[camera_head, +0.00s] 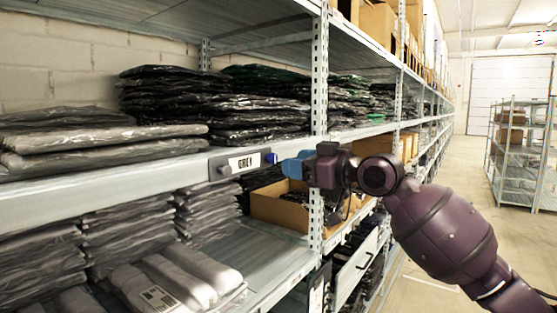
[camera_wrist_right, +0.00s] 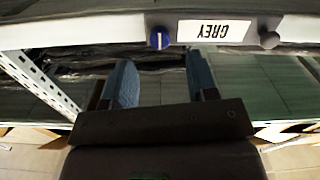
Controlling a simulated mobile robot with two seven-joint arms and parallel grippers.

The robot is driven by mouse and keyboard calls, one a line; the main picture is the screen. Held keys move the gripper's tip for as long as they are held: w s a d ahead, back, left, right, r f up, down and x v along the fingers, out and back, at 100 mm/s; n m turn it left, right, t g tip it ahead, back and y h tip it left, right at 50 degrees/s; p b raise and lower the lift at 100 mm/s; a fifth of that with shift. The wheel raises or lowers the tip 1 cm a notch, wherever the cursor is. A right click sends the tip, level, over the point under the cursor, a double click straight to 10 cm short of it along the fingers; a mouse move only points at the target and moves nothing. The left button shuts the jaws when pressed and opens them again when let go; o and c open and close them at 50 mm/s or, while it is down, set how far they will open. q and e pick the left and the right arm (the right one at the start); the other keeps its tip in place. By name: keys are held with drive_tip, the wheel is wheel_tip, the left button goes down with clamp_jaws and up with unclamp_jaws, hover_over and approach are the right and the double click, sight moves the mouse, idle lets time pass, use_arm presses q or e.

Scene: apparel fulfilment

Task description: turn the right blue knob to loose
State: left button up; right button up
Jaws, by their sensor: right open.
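The blue knob (camera_head: 270,158) sits at the right end of a dark label holder on the edge of the middle shelf. In the right wrist view the blue knob (camera_wrist_right: 158,38) shows a short pale mark on its face. My right gripper (camera_head: 291,166) comes in from the right, its blue fingers close to the knob. In the wrist view my right gripper (camera_wrist_right: 162,64) is open and empty. Its two fingers are apart, the knob lying beyond their tips and between their lines. I see no contact. My left gripper is not in view.
A white GREY label (camera_head: 244,162) sits between the blue knob and a grey knob (camera_head: 224,170). A perforated upright (camera_head: 320,75) stands behind my right gripper. Bagged garments (camera_head: 215,105) fill the shelf above, and an open cardboard box (camera_head: 275,206) lies below.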

sight(275, 160)
drive_tip(key=shift+x, duration=2.7)
drive_tip(key=shift+r, duration=0.1)
drive_tip(key=c, duration=0.9)
